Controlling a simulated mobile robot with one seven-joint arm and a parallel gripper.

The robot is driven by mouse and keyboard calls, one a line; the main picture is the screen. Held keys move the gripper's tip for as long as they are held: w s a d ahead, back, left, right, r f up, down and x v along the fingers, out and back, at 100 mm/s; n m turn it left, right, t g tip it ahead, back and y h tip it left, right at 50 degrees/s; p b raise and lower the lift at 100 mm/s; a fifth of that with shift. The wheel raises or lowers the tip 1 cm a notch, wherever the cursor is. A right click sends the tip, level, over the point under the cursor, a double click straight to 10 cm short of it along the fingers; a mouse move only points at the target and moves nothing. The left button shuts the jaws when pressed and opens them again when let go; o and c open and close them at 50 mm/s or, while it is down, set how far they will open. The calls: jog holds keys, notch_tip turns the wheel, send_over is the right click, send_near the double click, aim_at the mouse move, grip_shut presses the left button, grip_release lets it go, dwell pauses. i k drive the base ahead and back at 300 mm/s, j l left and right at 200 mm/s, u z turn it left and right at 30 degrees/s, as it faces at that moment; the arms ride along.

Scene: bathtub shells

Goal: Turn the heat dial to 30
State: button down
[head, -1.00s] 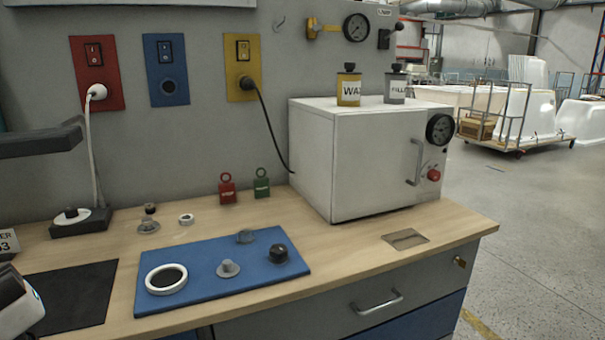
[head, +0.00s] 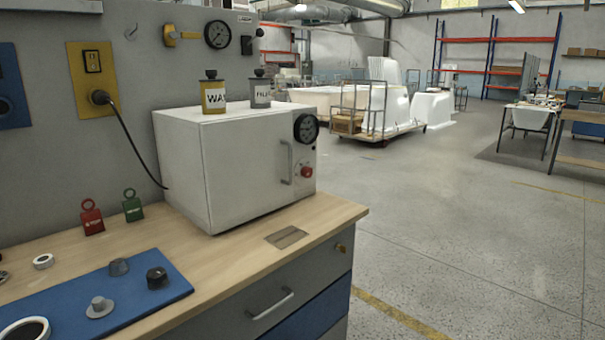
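A white box-shaped oven (head: 225,165) stands on the wooden bench. Its front panel faces right and carries a black round dial (head: 306,128), a red knob (head: 306,172) below it and a vertical grey handle (head: 287,162). The dial's markings are too small to read, so I cannot tell its setting or which control is the heat dial. My gripper is not in view.
The wooden bench (head: 335,213) ends right of the oven, with open floor (head: 470,250) beyond. A blue mat (head: 135,305) holds small knobs. A wax can (head: 213,95) and a filler can (head: 261,90) stand on the oven. A black cable hangs left of it.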

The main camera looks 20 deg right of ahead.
aim_at(308, 172)
jog(key=i+l, duration=0.55)
jog(key=l, duration=0.2)
jog(key=i+l+u, duration=0.1)
jog(key=i+l, duration=0.2)
jog(key=l, duration=0.1)
